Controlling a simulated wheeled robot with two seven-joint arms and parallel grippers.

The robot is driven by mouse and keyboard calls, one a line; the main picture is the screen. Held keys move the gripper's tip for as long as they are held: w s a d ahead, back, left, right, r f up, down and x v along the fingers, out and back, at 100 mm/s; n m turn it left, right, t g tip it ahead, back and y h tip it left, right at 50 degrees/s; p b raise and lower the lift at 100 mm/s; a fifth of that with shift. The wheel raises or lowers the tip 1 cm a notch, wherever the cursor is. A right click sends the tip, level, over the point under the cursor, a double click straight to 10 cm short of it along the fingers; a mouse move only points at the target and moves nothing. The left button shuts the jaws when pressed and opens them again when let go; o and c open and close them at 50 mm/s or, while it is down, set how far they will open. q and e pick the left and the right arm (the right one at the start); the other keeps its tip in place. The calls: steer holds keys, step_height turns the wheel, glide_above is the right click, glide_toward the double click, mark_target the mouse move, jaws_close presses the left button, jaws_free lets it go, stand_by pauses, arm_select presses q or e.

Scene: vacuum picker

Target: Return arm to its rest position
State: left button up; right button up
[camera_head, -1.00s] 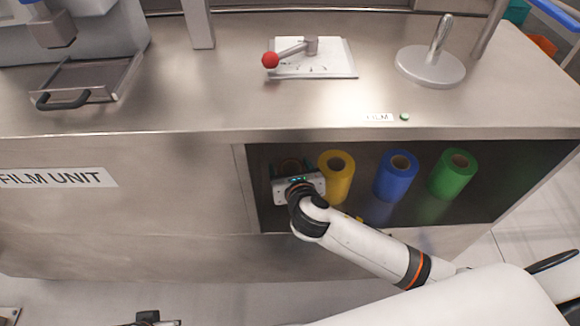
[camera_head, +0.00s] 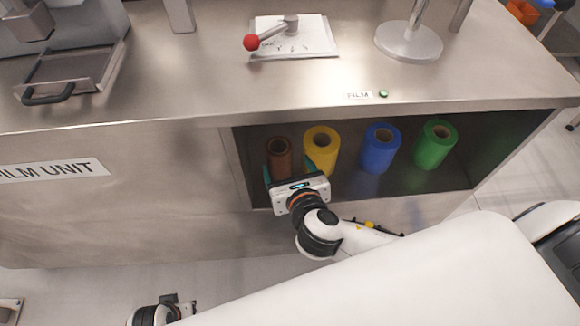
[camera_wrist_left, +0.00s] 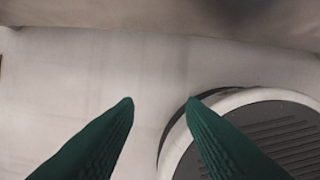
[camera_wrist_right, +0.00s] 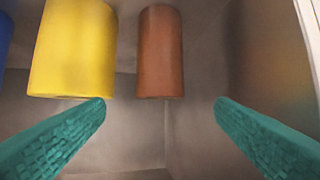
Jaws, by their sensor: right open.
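My right gripper (camera_head: 296,172) is at the left end of the open shelf in the unit's front. It is open and empty. A brown roll (camera_head: 278,155) stands just beyond its fingers. In the right wrist view the brown roll (camera_wrist_right: 161,52) is ahead between the two teal fingers and apart from them, with the yellow roll (camera_wrist_right: 74,48) to its left. My left gripper (camera_wrist_left: 160,102) shows in the left wrist view with its fingers apart and nothing between them. In the head view a part of my left arm shows at the bottom left.
Yellow (camera_head: 321,152), blue (camera_head: 379,149) and green (camera_head: 435,145) rolls stand along the shelf. The steel countertop (camera_head: 210,90) above holds a lever with a red knob (camera_head: 251,42), a round stand (camera_head: 408,43) and a tray (camera_head: 75,76). The floor in front is partly clear.

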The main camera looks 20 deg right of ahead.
arm_select(q)
steer(key=shift+s+f, duration=0.1)
steer(key=shift+f, duration=0.35)
arm_select(e)
steer(key=shift+s+r, duration=0.25)
steer(key=shift+s, duration=0.3)
